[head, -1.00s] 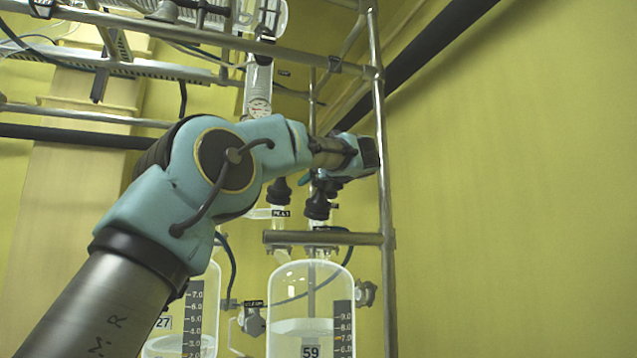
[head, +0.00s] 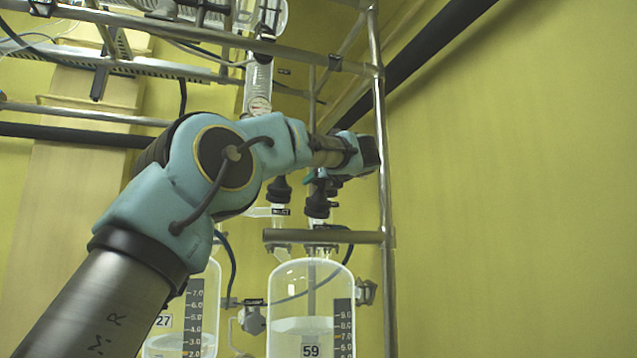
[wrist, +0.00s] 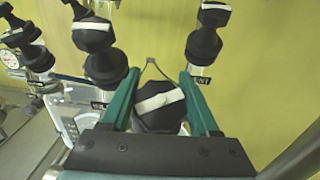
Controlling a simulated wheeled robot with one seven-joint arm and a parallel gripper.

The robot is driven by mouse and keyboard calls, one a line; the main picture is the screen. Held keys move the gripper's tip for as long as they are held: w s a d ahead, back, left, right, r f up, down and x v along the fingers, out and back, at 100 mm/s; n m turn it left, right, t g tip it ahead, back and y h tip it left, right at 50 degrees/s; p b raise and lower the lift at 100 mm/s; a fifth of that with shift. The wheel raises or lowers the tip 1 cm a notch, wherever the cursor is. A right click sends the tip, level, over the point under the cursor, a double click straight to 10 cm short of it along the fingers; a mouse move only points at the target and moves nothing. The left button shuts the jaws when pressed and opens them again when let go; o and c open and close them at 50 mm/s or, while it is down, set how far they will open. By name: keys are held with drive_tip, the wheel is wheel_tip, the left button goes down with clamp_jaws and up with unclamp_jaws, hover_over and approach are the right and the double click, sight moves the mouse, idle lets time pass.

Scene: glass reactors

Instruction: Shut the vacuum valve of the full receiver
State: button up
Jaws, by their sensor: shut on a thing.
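My gripper (wrist: 159,74) has its two teal fingers closed around a black valve knob (wrist: 158,105) with a white bar on top. The bar lies slightly tilted across the gap between the fingers. In the head view my gripper (head: 315,181) is at the upright frame pole, beside black valve knobs (head: 318,205) above the receivers. Receiver 59 (head: 290,292) holds liquid up to around the upper scale marks. The other receiver, 27 (head: 213,300), has a much lower level, near the low marks. The held valve's label is not visible.
Other black knobs with white bars stand close by: one at left (wrist: 105,58), one at right (wrist: 205,35), and more at far left (wrist: 30,45). A steel pole (head: 385,200) and crossbar (head: 330,238) run close to my gripper. The yellow wall at right is bare.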

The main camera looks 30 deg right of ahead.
drive_tip(key=shift+m+h, duration=0.3)
drive_tip(key=m+g+h, duration=0.1)
drive_tip(key=m+h, duration=0.2)
drive_tip(key=shift+d, duration=0.2)
drive_tip(key=m, duration=0.1)
drive_tip(key=m+h+p, duration=0.1)
drive_tip(key=g+h, duration=0.1)
drive_tip(key=shift+s+d+r+m+p, duration=0.1)
drive_tip(key=shift+d+r+m+p, duration=0.1)
drive_tip(key=shift+r+m+p, duration=0.15)
drive_tip(key=m+h+p, duration=0.1)
drive_tip(key=m+g+h+p, duration=0.1)
drive_tip(key=p, duration=0.1)
drive_tip(key=shift+s+d+g, duration=0.1)
drive_tip(key=shift+d+g, duration=0.1)
drive_tip(key=shift+g, duration=0.1)
drive_tip(key=m+g+h+p, duration=0.1)
drive_tip(key=p, duration=0.1)
drive_tip(key=m+g+h+p, duration=0.1)
drive_tip(key=m+p, duration=0.1)
drive_tip(key=shift+s+d+f, duration=0.1)
drive_tip(key=shift+s+d, duration=0.05)
drive_tip(key=shift+d, duration=0.1)
drive_tip(key=m+g+p, duration=0.1)
drive_tip(key=p, duration=0.1)
drive_tip(key=m+h+p, duration=0.1)
drive_tip(key=p, duration=0.1)
drive_tip(key=shift+s+d+f+g+p, duration=0.1)
drive_tip(key=shift+s+f+g+p, duration=0.05)
drive_tip(key=shift+f+g+p, duration=0.2)
